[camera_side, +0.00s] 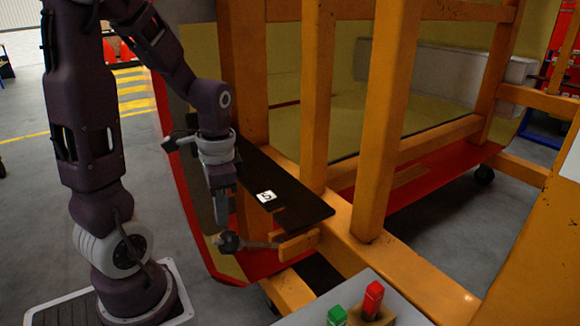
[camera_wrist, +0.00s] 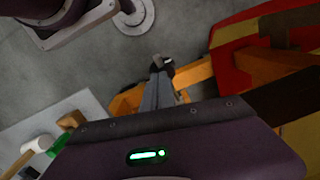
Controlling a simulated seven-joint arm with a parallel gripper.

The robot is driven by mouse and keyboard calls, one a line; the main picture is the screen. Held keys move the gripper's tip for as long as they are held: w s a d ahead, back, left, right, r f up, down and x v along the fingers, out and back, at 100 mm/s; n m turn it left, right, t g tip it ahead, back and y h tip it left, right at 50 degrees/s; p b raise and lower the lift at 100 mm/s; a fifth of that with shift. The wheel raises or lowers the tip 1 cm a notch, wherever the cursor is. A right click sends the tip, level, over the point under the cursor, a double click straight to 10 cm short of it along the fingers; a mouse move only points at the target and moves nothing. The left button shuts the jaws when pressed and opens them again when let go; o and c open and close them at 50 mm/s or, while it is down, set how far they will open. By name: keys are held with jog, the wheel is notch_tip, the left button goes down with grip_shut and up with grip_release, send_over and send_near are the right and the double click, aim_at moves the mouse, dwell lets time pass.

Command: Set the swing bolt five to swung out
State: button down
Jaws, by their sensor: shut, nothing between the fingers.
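Swing bolt five (camera_side: 258,244) is a thin grey rod with a dark knob at its left end. It points left, roughly level, from an orange block on the frame, below the black plate (camera_side: 305,203) with the white "5" label (camera_side: 266,197). The rod lies outside the plate's notch. My gripper (camera_side: 222,222) is shut and empty, pointing down just above the knob. In the wrist view my gripper's fingers (camera_wrist: 157,90) are by the dark knob (camera_wrist: 164,68). I cannot tell whether they touch it; most of the rod is hidden there.
Orange frame posts (camera_side: 389,120) stand right of the bolt, with the red and yellow nosecone shell (camera_side: 200,210) around them. A grey table with a green piece (camera_side: 337,316) and a red piece (camera_side: 373,297) is at the front. Open floor lies to the left.

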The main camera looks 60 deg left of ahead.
jog(key=shift+s+f, duration=0.5)
jog(key=shift+s, duration=0.05)
dwell(0.4)
jog(key=s+d+r, duration=0.1)
jog(key=s+r, duration=0.4)
jog(key=s, duration=0.5)
jog(key=shift+s, duration=0.2)
jog(key=shift+r, duration=0.1)
jog(key=shift+d, duration=0.1)
